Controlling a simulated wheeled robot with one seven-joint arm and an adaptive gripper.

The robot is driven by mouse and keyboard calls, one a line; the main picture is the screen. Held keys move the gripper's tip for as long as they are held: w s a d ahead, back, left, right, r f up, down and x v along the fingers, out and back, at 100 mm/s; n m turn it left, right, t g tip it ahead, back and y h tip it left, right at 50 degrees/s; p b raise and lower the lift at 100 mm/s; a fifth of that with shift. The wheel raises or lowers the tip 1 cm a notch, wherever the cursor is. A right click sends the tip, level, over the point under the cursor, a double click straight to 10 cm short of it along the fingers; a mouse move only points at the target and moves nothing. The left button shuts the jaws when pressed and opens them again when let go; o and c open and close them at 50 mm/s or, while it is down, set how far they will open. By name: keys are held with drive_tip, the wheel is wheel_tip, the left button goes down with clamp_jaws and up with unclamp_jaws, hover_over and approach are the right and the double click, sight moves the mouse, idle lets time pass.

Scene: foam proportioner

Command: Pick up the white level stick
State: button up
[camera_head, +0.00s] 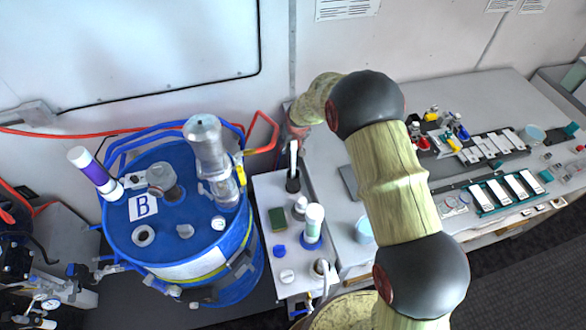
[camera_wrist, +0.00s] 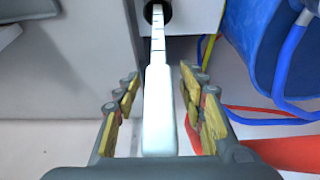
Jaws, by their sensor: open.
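The white level stick (camera_wrist: 159,105) shows in the wrist view, with a wide plain handle and a narrower shaft bearing dark marks. Its shaft runs into a dark round opening (camera_wrist: 150,12) at the top of the picture. My gripper (camera_wrist: 160,78) is open, with yellow-padded fingers on both sides of the handle. A gap shows between the handle and the fingers on each side. In the head view the white stick (camera_head: 293,158) stands in a dark holder (camera_head: 293,184) on the small white stand.
A blue drum (camera_head: 180,225) marked B stands left of the stand (camera_head: 265,190). Blue and red hoses run beside it. A green sponge (camera_head: 277,218) and a white-capped bottle (camera_head: 314,222) are on the stand. The grey counter (camera_head: 470,95) at right holds trays and small parts.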

drive_tip(key=shift+c, duration=0.4)
clamp_jaws()
idle(0.5)
